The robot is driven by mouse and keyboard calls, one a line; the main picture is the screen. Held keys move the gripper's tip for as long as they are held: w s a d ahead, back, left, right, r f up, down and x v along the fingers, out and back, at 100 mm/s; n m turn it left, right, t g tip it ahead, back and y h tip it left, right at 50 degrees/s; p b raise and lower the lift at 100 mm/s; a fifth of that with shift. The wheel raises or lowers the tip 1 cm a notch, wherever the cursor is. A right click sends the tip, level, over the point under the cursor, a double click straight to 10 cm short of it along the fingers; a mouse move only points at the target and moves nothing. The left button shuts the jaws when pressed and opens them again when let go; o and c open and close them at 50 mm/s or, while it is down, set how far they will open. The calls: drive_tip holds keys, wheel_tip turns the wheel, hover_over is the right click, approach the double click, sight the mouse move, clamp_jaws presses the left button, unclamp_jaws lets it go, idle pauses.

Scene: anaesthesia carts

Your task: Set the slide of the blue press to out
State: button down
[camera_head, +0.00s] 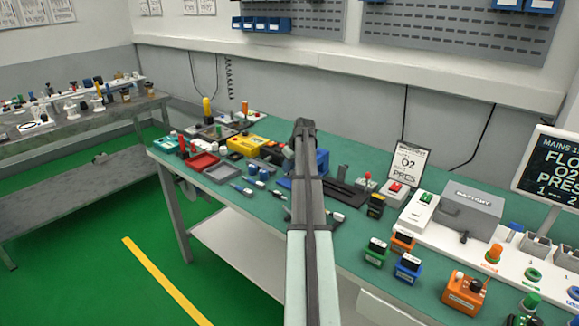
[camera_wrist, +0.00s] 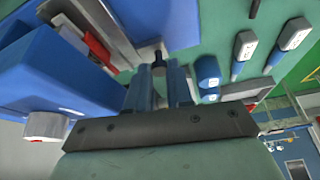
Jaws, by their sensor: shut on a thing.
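The blue press (camera_head: 322,160) is mostly hidden behind my arm in the head view. In the wrist view, its large blue body (camera_wrist: 55,75) fills the left side, with a pale round knob at its lower left. A grey metal slide (camera_wrist: 98,22) runs alongside the blue body, with a red piece beside it. My gripper (camera_wrist: 160,75) is shut on a small dark knob (camera_wrist: 158,60) near the slide's end. I cannot tell how far out the slide stands. The fingertips are hidden in the head view.
Blue-and-white labelled pieces (camera_wrist: 250,42) lie on the green bench right of the gripper. A red tray (camera_head: 204,161) and a yellow box (camera_head: 247,145) are to the left. A sign (camera_head: 406,163) and a grey box (camera_head: 470,210) stand to the right.

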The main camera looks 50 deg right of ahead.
drive_tip(key=shift+a, duration=0.1)
drive_tip(key=a, duration=0.8)
drive_tip(key=c, duration=1)
unclamp_jaws()
drive_tip(key=shift+c, duration=0.2)
drive_tip(key=shift+o, duration=0.2)
drive_tip(key=shift+d+r, duration=0.1)
drive_tip(key=shift+r, duration=0.05)
drive_tip(key=shift+s+r, duration=0.2)
drive_tip(key=shift+r, duration=0.1)
drive_tip(key=v, duration=1.2)
drive_tip(key=shift+s+r, duration=0.15)
drive_tip(key=shift+r, duration=0.25)
drive_tip(key=shift+f, duration=0.1)
